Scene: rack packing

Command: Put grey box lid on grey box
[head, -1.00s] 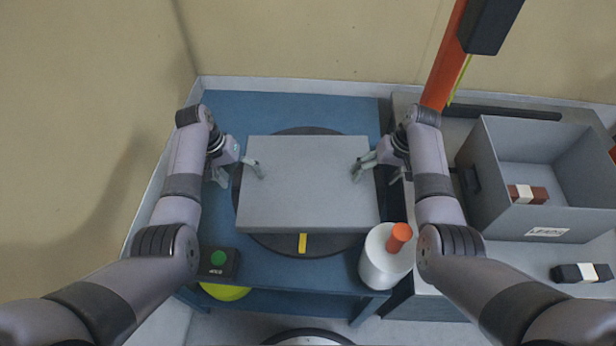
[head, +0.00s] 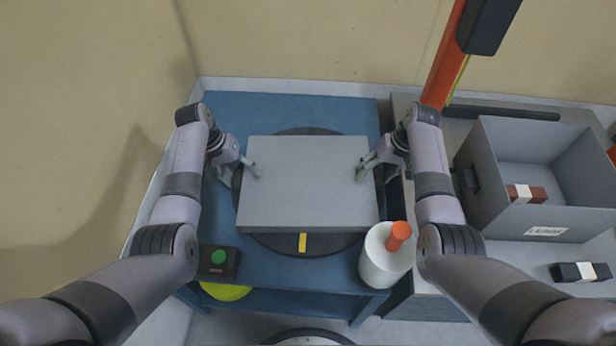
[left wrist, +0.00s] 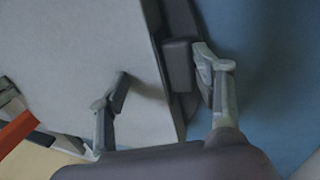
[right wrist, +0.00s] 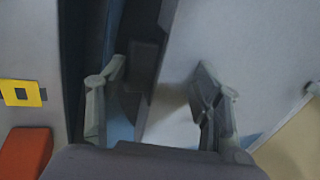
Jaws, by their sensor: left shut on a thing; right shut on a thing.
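The grey box lid (head: 308,180) looks like a flat, pale slab lying on the dark round turntable on the blue table. My left gripper (head: 238,174) is shut on its left side, with one finger over the top and the other outside the edge; the left wrist view shows the lid (left wrist: 75,55) and a dark block at its edge between the fingers. My right gripper (head: 372,172) is shut on the right side in the same way, beside the lid (right wrist: 215,45) in the right wrist view. The open grey box (head: 505,208) stands at the right, holding brown and white items.
A white cylinder with an orange top (head: 382,262) stands close to the lid's front right corner. A green button box (head: 218,262) is at the front left. A black and white item (head: 580,272) lies before the grey box. An orange post (head: 445,60) rises behind.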

